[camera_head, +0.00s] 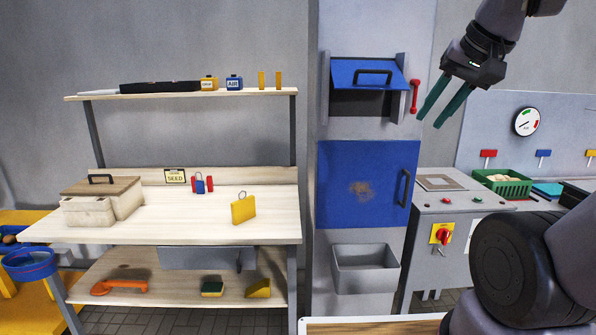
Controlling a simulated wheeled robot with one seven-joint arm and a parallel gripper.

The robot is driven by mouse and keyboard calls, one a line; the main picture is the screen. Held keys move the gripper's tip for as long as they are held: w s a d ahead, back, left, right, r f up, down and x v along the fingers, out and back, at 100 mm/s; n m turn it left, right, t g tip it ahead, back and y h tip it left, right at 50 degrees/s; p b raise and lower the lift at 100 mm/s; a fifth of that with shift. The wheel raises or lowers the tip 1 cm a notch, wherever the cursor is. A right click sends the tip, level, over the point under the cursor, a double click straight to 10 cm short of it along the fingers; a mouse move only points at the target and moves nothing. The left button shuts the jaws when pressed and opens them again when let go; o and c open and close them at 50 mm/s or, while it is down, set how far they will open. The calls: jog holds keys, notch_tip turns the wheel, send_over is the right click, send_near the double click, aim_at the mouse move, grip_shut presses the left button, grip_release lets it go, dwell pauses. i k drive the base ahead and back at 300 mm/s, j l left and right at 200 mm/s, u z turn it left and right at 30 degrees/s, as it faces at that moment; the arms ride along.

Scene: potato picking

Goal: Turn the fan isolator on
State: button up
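A red rotary switch on a yellow plate (441,234), which looks like the fan isolator, is on the front of the grey control cabinet (424,262) at the right. Its knob is small, and I cannot read its position or labels. My gripper (429,121) is in the air at the upper right, well above the switch. Its two teal fingers point down and to the left. They are apart with nothing between them.
A red handle (414,96) beside the blue hopper flap (366,75) is just left of my fingertips. A blue door (362,186) and grey bin (365,268) are left of the cabinet. A green crate (503,185) and a gauge (527,121) are at right. My arm hides the lower right.

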aim_at(442, 235)
jog(key=z, duration=0.8)
jog(key=i+j+u, duration=0.1)
jog(key=j, duration=0.25)
jog(key=i+j+u, duration=0.1)
jog(key=j, duration=0.25)
